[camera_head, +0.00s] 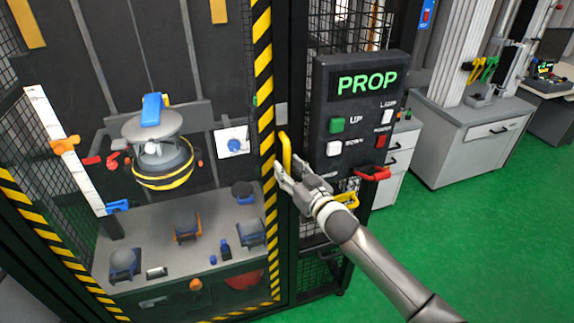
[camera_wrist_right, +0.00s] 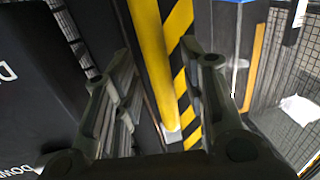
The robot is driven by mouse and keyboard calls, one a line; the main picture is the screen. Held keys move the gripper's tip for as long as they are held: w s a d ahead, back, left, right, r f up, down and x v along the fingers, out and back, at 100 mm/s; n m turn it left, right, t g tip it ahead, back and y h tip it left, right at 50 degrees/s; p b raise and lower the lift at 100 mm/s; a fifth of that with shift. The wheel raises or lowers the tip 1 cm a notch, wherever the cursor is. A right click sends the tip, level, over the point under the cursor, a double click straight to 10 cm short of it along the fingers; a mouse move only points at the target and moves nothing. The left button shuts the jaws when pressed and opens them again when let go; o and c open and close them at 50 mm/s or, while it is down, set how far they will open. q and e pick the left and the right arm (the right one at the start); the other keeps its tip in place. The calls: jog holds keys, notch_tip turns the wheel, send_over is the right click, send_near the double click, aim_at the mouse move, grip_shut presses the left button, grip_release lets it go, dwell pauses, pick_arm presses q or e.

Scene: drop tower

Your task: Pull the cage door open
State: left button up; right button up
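The cage door has a black-and-yellow striped edge (camera_head: 263,62) and appears shut in front of the drop tower. A yellow upright handle (camera_head: 286,150) sits by that edge, left of the control panel. My right gripper (camera_head: 284,172) is at the lower part of the handle. In the right wrist view, the yellow handle (camera_wrist_right: 152,60) runs between the two spread fingers of the right gripper (camera_wrist_right: 170,95), beside the striped edge (camera_wrist_right: 180,75). The gripper is open, and I see a gap on both sides of the handle. My left gripper is not in view.
A black control panel (camera_head: 353,118) with "PROP" display and several buttons stands just right of the handle. Red (camera_head: 373,174) and yellow (camera_head: 347,200) handles are near its lower edge. The green floor (camera_head: 470,245) at the right is clear. White cabinets (camera_head: 470,140) stand behind.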

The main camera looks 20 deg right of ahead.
jog(key=shift+w+a, duration=0.15)
jog(key=shift+w, duration=0.5)
grip_shut()
